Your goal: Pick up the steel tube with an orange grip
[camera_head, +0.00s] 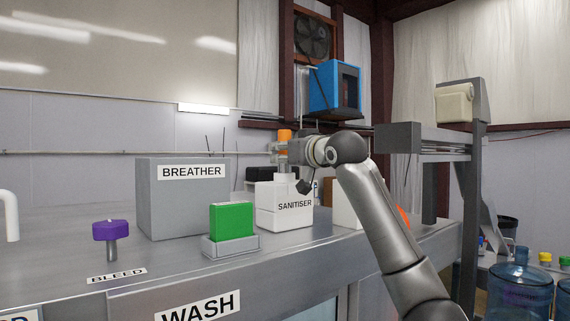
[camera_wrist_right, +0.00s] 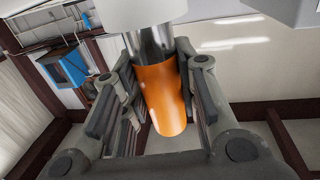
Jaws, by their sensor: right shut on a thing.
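The steel tube with an orange grip shows large in the right wrist view, its orange grip (camera_wrist_right: 167,92) between the two fingers. Its steel part (camera_wrist_right: 150,42) runs up to a white body at the picture's top. In the head view the orange grip (camera_head: 285,135) stands up above the white box marked SANITISER (camera_head: 285,212). My right gripper (camera_head: 284,152) is at the tube, just below the orange top in the head view, and is shut on it; it also shows in the right wrist view (camera_wrist_right: 160,100). My left gripper is not in view.
A grey BREATHER box (camera_head: 187,205), a green block in a grey holder (camera_head: 231,222) and a purple knob (camera_head: 111,230) stand on the steel counter (camera_head: 160,265) to the left. Blue jugs (camera_head: 520,285) are at lower right. The air above the counter is clear.

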